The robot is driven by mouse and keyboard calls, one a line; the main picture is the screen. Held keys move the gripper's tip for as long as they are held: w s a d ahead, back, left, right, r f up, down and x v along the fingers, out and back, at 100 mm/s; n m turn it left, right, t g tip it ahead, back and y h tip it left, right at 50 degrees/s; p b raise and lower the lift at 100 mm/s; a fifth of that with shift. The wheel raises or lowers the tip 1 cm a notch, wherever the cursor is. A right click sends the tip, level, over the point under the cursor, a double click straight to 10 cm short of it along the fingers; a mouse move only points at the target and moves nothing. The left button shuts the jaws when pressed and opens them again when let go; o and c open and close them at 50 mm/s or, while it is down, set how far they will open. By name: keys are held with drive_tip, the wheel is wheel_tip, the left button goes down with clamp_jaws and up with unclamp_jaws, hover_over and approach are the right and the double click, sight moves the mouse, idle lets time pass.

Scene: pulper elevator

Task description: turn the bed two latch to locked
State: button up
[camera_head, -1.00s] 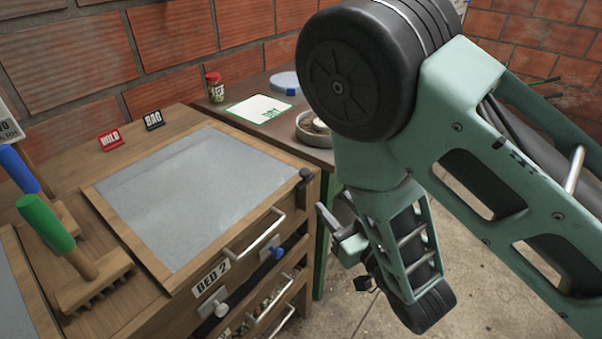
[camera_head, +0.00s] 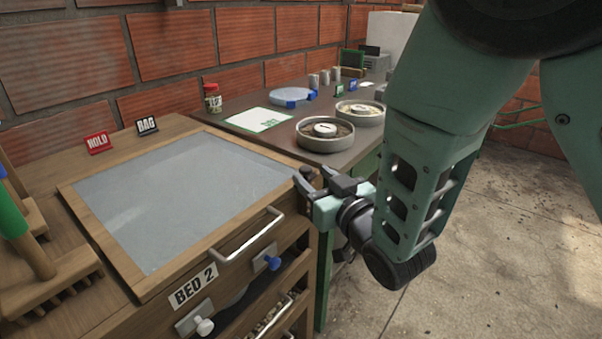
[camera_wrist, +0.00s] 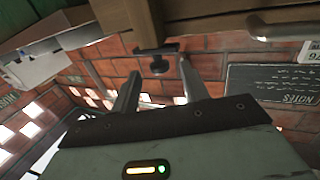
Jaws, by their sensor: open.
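The bed two latch is a small dark piece at the right front corner of the bed 2 frame (camera_head: 120,258), just left of my gripper (camera_head: 318,184) in the head view. In the wrist view a dark T-shaped piece, apparently this latch (camera_wrist: 157,50), shows between and just beyond my two fingertips (camera_wrist: 159,64). My gripper is open, with a finger on either side of it in that picture. I cannot tell whether the fingers touch it. The BED 2 label (camera_head: 193,285) is on the front below the frame.
A metal bar handle (camera_head: 250,240), a blue knob (camera_head: 273,262) and a white knob (camera_head: 205,327) stick out of the bed's front. A dark table (camera_head: 240,143) with round pans (camera_head: 340,138) adjoins at the back right. Concrete floor lies open to the right.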

sight(303, 166)
drive_tip(key=x, duration=0.5)
drive_tip(key=shift+w+a, duration=0.15)
drive_tip(key=shift+w, duration=0.25)
drive_tip(key=c, duration=1)
